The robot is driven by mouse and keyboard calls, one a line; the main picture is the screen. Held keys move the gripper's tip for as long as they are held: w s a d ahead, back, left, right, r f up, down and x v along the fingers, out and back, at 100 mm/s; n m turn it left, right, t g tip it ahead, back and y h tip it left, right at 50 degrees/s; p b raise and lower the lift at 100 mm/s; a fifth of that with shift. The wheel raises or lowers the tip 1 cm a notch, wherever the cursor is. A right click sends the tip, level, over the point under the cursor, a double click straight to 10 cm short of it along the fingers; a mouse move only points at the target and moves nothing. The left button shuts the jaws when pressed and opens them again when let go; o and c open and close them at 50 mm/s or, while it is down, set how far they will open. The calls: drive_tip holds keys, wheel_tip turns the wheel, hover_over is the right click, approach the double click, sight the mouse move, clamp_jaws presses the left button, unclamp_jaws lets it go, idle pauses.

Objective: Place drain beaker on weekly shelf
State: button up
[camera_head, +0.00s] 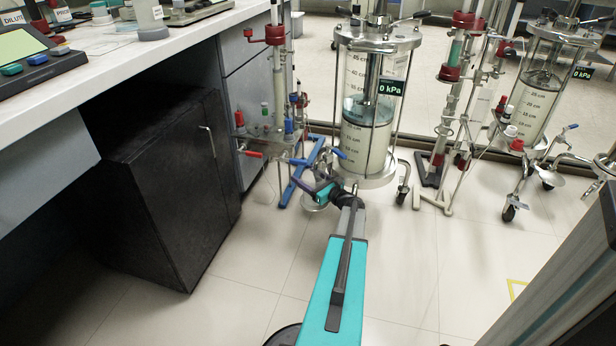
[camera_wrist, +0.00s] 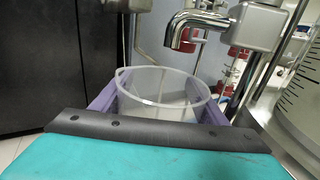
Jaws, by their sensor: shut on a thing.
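The drain beaker (camera_wrist: 160,102) is a clear, open-topped cup in the wrist view. The purple fingers of my gripper (camera_wrist: 166,88) are shut on its two sides. A bent metal drain spout (camera_wrist: 184,32) hangs just beyond and above the beaker's rim. In the head view my gripper (camera_head: 313,190) is low in front of the large clear column (camera_head: 368,135), near its base. The beaker is small and mostly hidden there. I cannot make out a shelf marked weekly in either view.
A black cabinet (camera_head: 165,185) stands at left under the white bench (camera_head: 120,62). A thin column on a blue-footed stand (camera_head: 290,135) is left of the large column. More stands and a wheeled column (camera_head: 535,105) are at right. The tiled floor in front (camera_head: 240,265) is clear.

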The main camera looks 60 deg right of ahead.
sight(314, 188)
drive_tip(key=shift+f, duration=0.15)
drive_tip(key=o, duration=0.7)
drive_tip(key=shift+o, duration=0.2)
drive_tip(key=shift+r, duration=0.25)
drive_tip(key=p+v, duration=0.3)
drive_tip(key=v, duration=0.9)
drive_tip(key=shift+s, duration=0.2)
